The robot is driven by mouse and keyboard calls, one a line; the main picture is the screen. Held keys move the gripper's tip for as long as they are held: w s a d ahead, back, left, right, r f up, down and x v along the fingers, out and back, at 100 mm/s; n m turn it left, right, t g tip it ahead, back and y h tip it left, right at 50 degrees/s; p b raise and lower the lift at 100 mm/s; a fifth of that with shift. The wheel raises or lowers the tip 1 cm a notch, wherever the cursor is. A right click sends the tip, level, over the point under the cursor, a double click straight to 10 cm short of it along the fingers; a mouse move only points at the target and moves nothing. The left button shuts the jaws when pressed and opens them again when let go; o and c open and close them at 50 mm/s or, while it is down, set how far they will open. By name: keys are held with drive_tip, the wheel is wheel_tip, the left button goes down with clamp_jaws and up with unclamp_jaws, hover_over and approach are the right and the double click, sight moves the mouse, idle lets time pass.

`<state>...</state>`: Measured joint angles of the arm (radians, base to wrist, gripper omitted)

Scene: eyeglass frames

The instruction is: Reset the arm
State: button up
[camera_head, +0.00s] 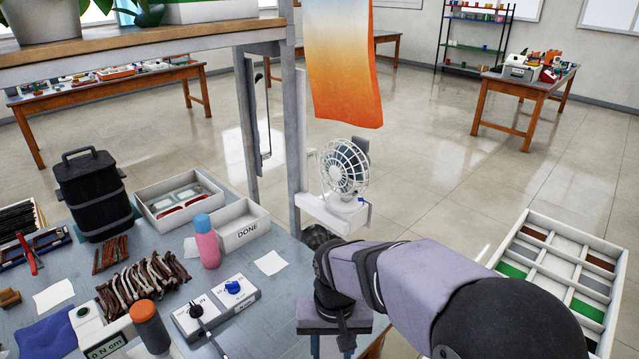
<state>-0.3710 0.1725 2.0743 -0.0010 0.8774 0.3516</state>
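My arm (425,280) shows at the lower right, with grey-purple links and black joints. It stretches from a narrow part near the table's right edge to a large rounded black part close to the camera. My gripper's fingers are not visible, so I cannot see whether it is open, shut or holding anything. I see nothing of the arm touching the objects on the table.
The blue-grey table (265,310) holds a DONE tray (245,233), a pink bottle (207,245), switch boxes (218,308), brown eyeglass frames (145,280) and a black case (95,190). A fan (345,170) stands on a post bracket. A compartment tray (555,265) is at right.

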drive_tip(key=s+d+f, duration=0.2)
drive_tip(key=s+d, duration=0.8)
drive_tip(key=d, duration=0.2)
drive_tip(key=shift+s+d+p, duration=0.25)
drive_tip(key=shift+d+p, duration=0.1)
drive_tip(key=shift+p, duration=0.05)
